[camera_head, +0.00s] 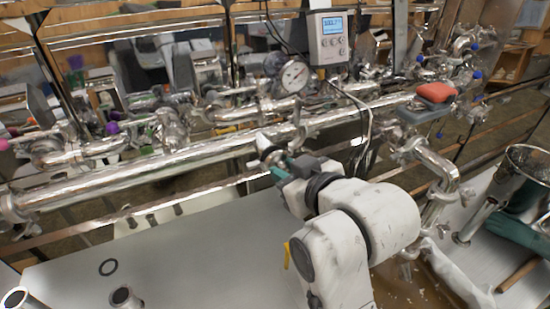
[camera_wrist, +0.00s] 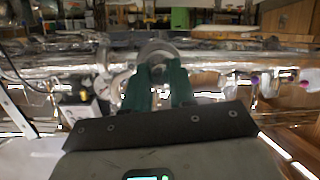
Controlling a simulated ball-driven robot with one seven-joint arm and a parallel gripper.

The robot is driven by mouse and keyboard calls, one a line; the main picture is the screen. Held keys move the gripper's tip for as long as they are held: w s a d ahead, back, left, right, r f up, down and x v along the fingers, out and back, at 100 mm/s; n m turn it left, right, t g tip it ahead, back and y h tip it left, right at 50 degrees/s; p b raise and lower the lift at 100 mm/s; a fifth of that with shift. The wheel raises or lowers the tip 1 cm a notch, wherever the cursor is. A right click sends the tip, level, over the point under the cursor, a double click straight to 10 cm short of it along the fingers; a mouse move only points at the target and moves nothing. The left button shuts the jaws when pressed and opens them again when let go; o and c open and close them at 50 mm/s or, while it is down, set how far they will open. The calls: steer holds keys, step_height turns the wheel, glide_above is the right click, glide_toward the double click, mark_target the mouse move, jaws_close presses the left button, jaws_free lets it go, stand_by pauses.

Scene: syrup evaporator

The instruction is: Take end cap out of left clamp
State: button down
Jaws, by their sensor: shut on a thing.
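My gripper (camera_head: 274,160) is at the long steel pipe in the middle of the head view, with my white arm reaching up from below. In the wrist view its two teal fingers (camera_wrist: 160,76) are shut on a round, shiny metal piece, which looks like the end cap (camera_wrist: 156,48). The fingers hide part of it. A small pale piece (camera_head: 264,141) shows at the fingertips in the head view. I cannot tell the left clamp apart from the other shiny fittings, nor whether the cap still sits inside it.
The long steel pipe (camera_head: 140,171) crosses the head view. A gauge (camera_head: 293,76), a grey display box (camera_head: 329,38) and a red pad (camera_head: 436,92) are above and right. A steel pot (camera_head: 524,175) stands right.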

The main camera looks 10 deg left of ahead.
steer(key=shift+s+f+p+v, duration=0.15)
steer(key=shift+p+v, duration=0.15)
steer(key=shift+v, duration=0.4)
steer(key=shift+f+p+v, duration=0.15)
steer(key=shift+p+v, duration=0.1)
steer(key=shift+v, duration=0.5)
steer(key=shift+s+f+p+v, duration=0.15)
steer(key=shift+p+v, duration=0.15)
steer(key=shift+v, duration=0.4)
steer(key=s+d+p, duration=0.2)
steer(key=s, duration=0.7)
steer(key=shift+s+d, duration=0.25)
steer(key=shift+d, duration=0.05)
